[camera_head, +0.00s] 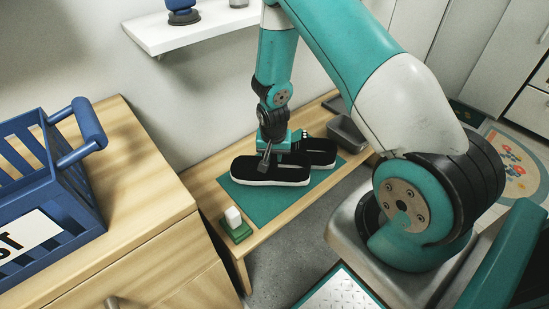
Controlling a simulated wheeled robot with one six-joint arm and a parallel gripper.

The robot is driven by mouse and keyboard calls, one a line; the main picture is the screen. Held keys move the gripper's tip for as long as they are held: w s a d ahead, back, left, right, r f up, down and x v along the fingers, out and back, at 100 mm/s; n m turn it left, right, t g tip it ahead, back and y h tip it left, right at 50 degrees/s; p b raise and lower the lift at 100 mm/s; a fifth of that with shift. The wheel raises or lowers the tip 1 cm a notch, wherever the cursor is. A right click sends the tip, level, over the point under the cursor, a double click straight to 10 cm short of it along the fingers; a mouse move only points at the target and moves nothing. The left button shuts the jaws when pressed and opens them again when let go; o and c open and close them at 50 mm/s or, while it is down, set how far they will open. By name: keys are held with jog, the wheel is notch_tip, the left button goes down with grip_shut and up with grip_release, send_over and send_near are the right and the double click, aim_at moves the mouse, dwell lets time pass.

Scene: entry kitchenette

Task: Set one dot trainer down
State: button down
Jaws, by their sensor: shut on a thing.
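Two black trainers with white soles are on or just over a green mat (258,203) on a low wooden bench. My gripper (268,165) points down and is shut on the nearer trainer (288,174), at its upper edge. The other trainer (321,150) is just behind it to the right, partly hidden by my gripper. I cannot tell whether the held trainer touches the mat. No dots can be made out on either trainer at this size.
A white block on a green base (234,222) stands at the bench's near left end. A grey tray (346,132) is at the far right end. A blue crate (50,190) sits on the wooden cabinet (140,205) at left. A white shelf (190,30) is above.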

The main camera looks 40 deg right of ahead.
jog(key=shift+f, duration=0.65)
jog(key=shift+f, duration=0.15)
jog(key=c, duration=1)
grip_release()
